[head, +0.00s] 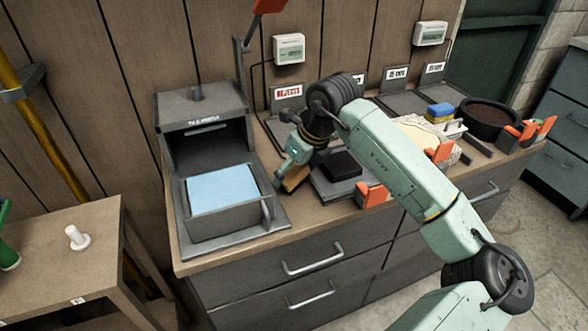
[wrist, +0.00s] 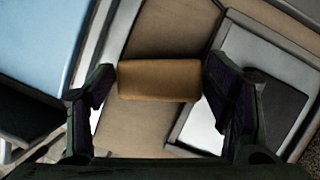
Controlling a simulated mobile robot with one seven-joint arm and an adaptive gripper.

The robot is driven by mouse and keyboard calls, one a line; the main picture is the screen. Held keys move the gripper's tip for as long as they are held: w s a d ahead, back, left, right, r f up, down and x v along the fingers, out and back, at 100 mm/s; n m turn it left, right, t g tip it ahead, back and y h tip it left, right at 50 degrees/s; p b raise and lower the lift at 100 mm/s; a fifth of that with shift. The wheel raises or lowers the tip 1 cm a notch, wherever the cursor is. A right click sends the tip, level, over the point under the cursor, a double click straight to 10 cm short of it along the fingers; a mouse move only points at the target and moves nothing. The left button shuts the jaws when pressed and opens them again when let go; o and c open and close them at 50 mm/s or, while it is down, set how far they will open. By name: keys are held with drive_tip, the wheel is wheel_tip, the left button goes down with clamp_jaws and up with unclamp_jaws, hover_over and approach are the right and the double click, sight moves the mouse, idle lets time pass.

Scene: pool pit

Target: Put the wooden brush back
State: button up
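A plain brown block, which I take to be the wooden brush (wrist: 159,80), lies between the two fingers of my gripper (wrist: 160,82) in the wrist view. Its ends come very close to both fingertips; I cannot tell if they touch it. The fingers stand wide apart. In the head view my gripper (head: 285,180) points down beside the grey open box, with the brown block (head: 296,178) just under it, at or near counter height. Its underside and any bristles are hidden.
A grey box with a blue pad (head: 222,190) stands left of my gripper. A flat grey device with a black top (head: 342,165) is close on the right. Farther right are a yellow-blue sponge (head: 439,112), a dark round bowl (head: 490,117) and orange-handled pieces. Grey plates lie along the wall.

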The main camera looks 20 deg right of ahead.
drive_tip(key=shift+o, duration=1.2)
drive_tip(key=shift+r, duration=0.1)
drive_tip(key=shift+r+p, duration=0.65)
drive_tip(key=shift+p, duration=0.25)
drive_tip(key=b+v, duration=0.2)
drive_tip(key=v, duration=0.9)
drive_tip(key=shift+r, duration=0.2)
drive_tip(key=shift+s, duration=0.2)
